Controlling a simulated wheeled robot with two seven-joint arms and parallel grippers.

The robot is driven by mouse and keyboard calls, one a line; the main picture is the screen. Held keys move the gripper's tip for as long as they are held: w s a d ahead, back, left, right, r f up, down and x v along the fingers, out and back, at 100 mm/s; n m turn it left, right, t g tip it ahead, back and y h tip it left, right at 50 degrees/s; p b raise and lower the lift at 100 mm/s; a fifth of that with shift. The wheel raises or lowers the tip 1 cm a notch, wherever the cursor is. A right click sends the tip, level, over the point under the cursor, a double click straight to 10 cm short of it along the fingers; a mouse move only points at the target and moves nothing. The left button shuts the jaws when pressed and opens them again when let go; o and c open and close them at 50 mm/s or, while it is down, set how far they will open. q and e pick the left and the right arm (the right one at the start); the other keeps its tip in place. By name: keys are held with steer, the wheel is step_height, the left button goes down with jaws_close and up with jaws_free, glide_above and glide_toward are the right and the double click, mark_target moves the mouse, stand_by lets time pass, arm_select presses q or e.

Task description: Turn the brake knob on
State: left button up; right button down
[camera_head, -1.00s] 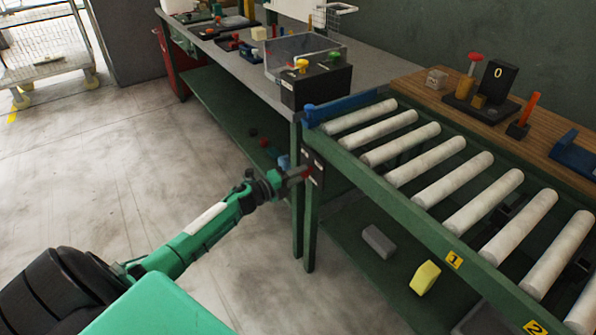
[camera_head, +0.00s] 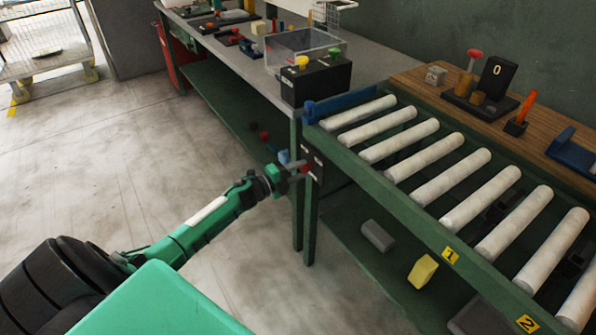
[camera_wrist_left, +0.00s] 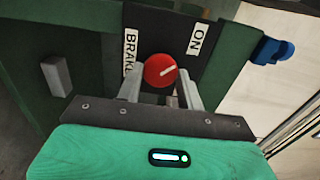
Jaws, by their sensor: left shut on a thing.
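The brake knob (camera_wrist_left: 160,70) is a round red knob with a white pointer line, on a black plate (camera_wrist_left: 145,25) with the labels "BRAKE" and "ON". In the left wrist view its line points to the upper right, towards "ON". My left gripper (camera_wrist_left: 160,82) has a finger on each side of the knob and is shut on it. In the head view the left gripper (camera_head: 297,170) is at the plate on the conveyor's corner leg, and the knob (camera_head: 306,169) is partly hidden by it. My right gripper is not in view.
The green roller conveyor (camera_head: 375,180) runs to the right from the plate. A grey workbench (camera_head: 240,57) with a black box (camera_head: 316,82) stands behind. A lower shelf holds a yellow block (camera_head: 422,271) and a grey block (camera_head: 377,236).

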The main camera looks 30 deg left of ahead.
arm_select(q)
steer(key=o, duration=1)
steer(key=shift+v, duration=6.95)
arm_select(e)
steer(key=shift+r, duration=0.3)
